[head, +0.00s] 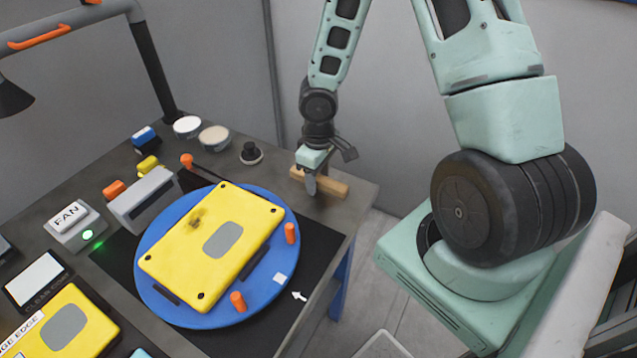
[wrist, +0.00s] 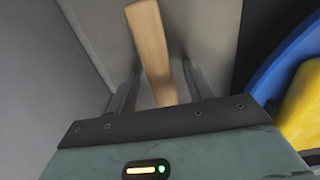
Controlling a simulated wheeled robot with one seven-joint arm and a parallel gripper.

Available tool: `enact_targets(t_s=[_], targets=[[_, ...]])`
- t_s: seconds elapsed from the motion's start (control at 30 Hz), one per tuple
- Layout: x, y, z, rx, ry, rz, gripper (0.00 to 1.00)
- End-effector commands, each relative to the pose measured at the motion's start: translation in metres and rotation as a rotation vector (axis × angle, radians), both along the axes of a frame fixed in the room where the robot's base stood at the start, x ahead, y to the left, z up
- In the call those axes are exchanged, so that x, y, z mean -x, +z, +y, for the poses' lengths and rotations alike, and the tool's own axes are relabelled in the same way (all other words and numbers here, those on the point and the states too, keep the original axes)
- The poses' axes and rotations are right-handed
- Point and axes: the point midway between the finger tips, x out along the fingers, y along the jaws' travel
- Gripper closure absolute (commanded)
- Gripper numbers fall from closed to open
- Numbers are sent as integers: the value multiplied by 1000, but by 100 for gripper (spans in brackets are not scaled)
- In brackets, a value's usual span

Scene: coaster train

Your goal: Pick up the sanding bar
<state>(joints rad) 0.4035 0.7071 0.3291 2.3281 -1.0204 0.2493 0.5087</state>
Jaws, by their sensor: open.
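The sanding bar (head: 329,188) looks like a light wooden block lying near the far right corner of the grey table. In the wrist view the bar (wrist: 150,50) runs lengthwise between the two fingers. My gripper (head: 309,186) is over the bar in the head view, fingers pointing down, hiding its middle. In the wrist view my gripper (wrist: 155,90) is open, with one finger on each side of the bar and visible gaps between. I cannot tell how deep the fingers reach beside it.
A blue round turntable (head: 160,298) with a yellow panel (head: 180,255) stands left of the bar on a black mat (head: 325,250). A black knob (head: 250,153) and two round tins (head: 214,137) sit behind. The table's right edge (head: 368,205) is close to the bar.

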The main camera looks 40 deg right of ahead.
Motion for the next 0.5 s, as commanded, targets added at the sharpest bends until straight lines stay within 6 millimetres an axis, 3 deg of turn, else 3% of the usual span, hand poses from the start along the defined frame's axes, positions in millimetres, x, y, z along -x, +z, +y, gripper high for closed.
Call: enact_targets(t_s=[0.2,0.4,0.5], targets=[[0,0,0,0,0,0,49],[0,0,0,0,0,0,100],[0,0,0,0,0,0,100]])
